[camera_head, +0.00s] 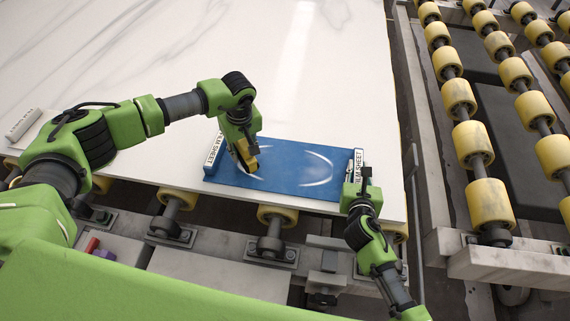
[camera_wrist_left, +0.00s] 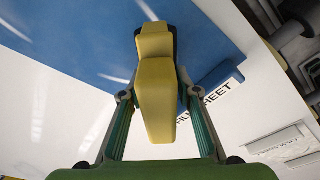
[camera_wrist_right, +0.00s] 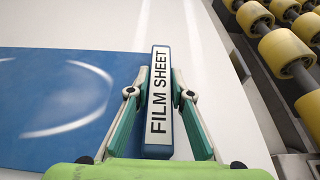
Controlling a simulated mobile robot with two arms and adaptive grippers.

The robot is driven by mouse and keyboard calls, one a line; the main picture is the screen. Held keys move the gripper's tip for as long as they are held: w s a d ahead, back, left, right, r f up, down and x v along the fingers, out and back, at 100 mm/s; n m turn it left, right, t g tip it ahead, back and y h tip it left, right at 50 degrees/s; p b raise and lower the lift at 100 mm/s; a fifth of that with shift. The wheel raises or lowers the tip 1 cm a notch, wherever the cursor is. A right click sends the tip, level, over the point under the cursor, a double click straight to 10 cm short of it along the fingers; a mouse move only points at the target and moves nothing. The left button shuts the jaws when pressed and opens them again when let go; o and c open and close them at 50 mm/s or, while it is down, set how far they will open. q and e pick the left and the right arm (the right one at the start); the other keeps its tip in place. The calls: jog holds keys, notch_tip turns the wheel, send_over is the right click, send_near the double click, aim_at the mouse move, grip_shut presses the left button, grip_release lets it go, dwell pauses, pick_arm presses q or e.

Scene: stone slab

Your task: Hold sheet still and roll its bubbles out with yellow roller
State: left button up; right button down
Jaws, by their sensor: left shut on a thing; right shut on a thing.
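The blue film sheet (camera_head: 285,172) lies flat near the slab's front edge, with pale curved marks on its surface. A white bar lettered FILM SHEET (camera_head: 214,150) runs along its left end, and a like bar (camera_wrist_right: 158,104) runs along its right end. My left gripper (camera_head: 247,156) is shut on the yellow roller (camera_wrist_left: 155,90), over the sheet's left part; I cannot tell whether the roller touches the sheet. My right gripper (camera_wrist_right: 160,95) is shut on the right lettered bar, and it also shows at the sheet's right end in the head view (camera_head: 357,185).
The white stone slab (camera_head: 200,60) is clear behind the sheet. A white lettered block (camera_head: 22,124) lies at its far left. Conveyor rails with yellow rollers (camera_head: 472,142) stand at right. More rollers (camera_head: 277,214) sit under the slab's front edge.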

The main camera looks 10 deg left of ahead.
aim_at(279, 166)
pick_arm(q)
jog(key=shift+f, duration=0.95)
dwell(0.5)
jog(key=shift+w+d, duration=0.1)
jog(key=shift+d, duration=1.25)
jog(key=shift+d+f, duration=0.1)
jog(key=shift+d, duration=3.95)
